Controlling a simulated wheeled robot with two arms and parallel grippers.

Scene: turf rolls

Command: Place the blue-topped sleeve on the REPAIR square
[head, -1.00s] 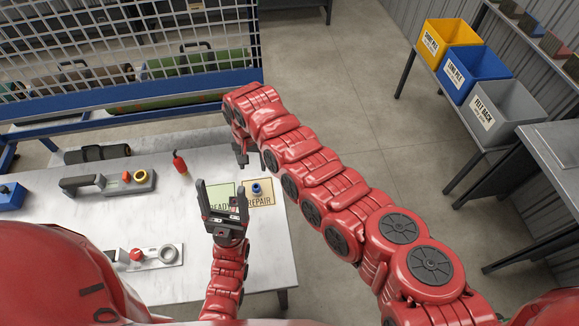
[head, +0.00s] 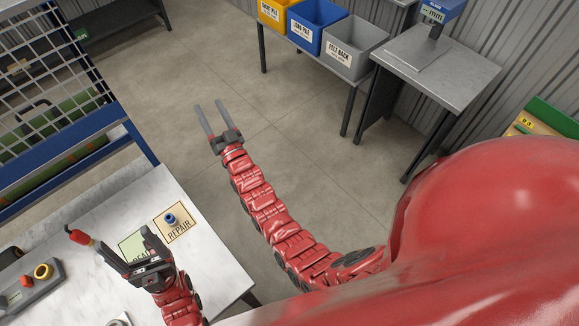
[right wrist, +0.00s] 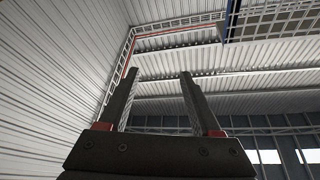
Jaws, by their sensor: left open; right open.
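The blue-topped sleeve (head: 171,219) stands upright on the REPAIR square (head: 181,231), a tan card at the right end of the white table. My left gripper (head: 121,250) is open and empty in front of the green READY square (head: 134,246), which it partly covers. It is to the left of the sleeve and apart from it. My right gripper (head: 212,115) is open and empty, out over the floor to the right of the table. It also shows in the right wrist view (right wrist: 158,90), with only walls and roof beyond its fingers.
The white table (head: 219,262) also carries a red bottle-like item (head: 80,237) and a grey device (head: 30,290) with red and yellow knobs. A blue-framed mesh rack (head: 70,161) stands behind. Yellow, blue and grey bins (head: 350,50) stand at the back. Open floor lies between.

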